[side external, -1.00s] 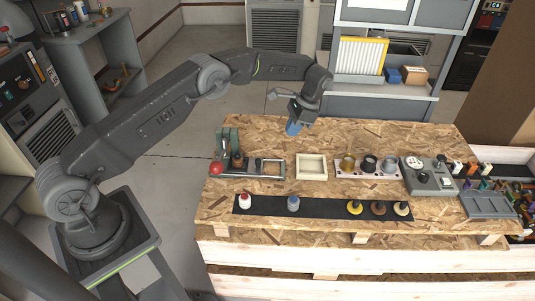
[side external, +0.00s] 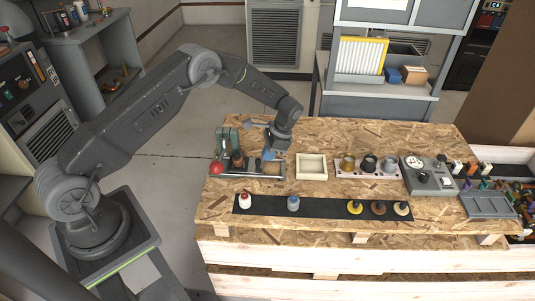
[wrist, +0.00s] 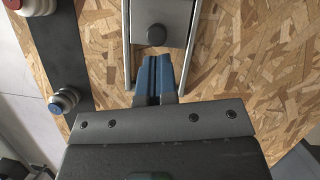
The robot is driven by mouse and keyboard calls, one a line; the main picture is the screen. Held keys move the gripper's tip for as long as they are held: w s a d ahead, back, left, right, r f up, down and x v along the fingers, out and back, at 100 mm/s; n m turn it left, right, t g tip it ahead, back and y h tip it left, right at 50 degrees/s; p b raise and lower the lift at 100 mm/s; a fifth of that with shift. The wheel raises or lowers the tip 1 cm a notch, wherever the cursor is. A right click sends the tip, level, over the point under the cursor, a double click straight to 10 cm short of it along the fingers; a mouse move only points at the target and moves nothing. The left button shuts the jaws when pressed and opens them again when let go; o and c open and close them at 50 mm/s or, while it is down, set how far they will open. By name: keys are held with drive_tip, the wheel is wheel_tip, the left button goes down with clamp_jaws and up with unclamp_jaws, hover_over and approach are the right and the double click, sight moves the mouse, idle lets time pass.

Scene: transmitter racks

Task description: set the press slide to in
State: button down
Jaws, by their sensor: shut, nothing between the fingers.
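The press (side external: 228,138) stands at the left of the wooden bench, with a green frame and a red ball handle (side external: 215,169). Its slide is a grey plate (wrist: 173,12) with a round dark knob (wrist: 156,35), lying between two thin metal rails in the wrist view. My gripper (side external: 268,155) is low over the right end of the press's rails. In the wrist view its blue fingers (wrist: 155,58) are shut and empty, between the rails just below the knob. I cannot tell whether the fingertips touch the knob or plate.
A cream square tray (side external: 312,178) is right of the press, then a holder with several cups (side external: 369,164) and a grey control box (side external: 425,181). Several bottles stand on a dark strip (side external: 320,209) in front. Bare board lies between.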

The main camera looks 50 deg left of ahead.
sight(248, 164)
drive_tip(key=shift+s+a, duration=0.1)
drive_tip(key=shift+s, duration=0.05)
drive_tip(key=s+a, duration=0.3)
drive_tip(key=shift+s+a, duration=0.2)
idle(0.3)
drive_tip(key=shift+d, duration=0.1)
